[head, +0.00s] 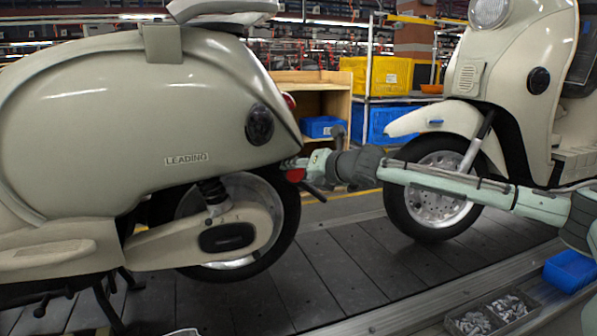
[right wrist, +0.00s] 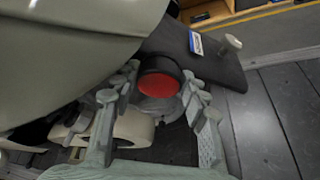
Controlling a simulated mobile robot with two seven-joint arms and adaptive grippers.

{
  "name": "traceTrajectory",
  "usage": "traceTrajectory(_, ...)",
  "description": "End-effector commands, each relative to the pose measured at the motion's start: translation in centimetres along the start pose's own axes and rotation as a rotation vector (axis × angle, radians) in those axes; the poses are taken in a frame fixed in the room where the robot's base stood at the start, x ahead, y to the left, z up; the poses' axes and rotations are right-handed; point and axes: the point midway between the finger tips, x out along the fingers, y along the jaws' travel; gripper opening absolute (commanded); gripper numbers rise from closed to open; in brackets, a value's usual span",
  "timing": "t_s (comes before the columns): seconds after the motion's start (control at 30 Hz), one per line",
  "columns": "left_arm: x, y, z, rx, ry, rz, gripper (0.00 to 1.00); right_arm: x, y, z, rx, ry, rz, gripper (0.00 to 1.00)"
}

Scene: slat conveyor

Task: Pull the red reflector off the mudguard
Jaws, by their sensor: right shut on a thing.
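The red reflector (head: 295,175) is a round red disc in a dark housing, low at the rear of the cream scooter (head: 120,120) on the left. It also shows in the right wrist view (right wrist: 159,91). The dark mudguard (right wrist: 218,68) extends behind it, and the reflector appears to be against it. My right gripper (head: 304,166) reaches in from the right. In the right wrist view its fingers (right wrist: 157,94) stand on both sides of the reflector, shut on it. The left gripper is not in view.
A second cream scooter (head: 520,90) stands to the right on the same slat conveyor (head: 330,270). A parts tray (head: 490,318) and a blue bin (head: 570,270) are at the lower right. A shelf (head: 310,95) and yellow crate (head: 388,75) stand behind.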

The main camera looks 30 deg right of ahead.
Motion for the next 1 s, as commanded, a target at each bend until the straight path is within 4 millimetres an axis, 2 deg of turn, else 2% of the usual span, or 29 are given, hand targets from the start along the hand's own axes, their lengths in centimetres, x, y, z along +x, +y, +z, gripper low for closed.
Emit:
traceTrajectory(0.03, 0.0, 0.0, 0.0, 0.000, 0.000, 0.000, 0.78, 0.0, 0.0, 0.0, 0.000, 0.000, -0.001, 0.31)
traceTrajectory(0.3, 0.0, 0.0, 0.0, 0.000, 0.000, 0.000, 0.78, 0.0, -0.1, 0.0, 0.000, 0.000, -0.001, 0.00)
traceTrajectory(1.0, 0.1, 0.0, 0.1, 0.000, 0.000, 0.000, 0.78, -1.5, -0.1, -0.7, 0.000, 0.001, -0.001, 0.00)
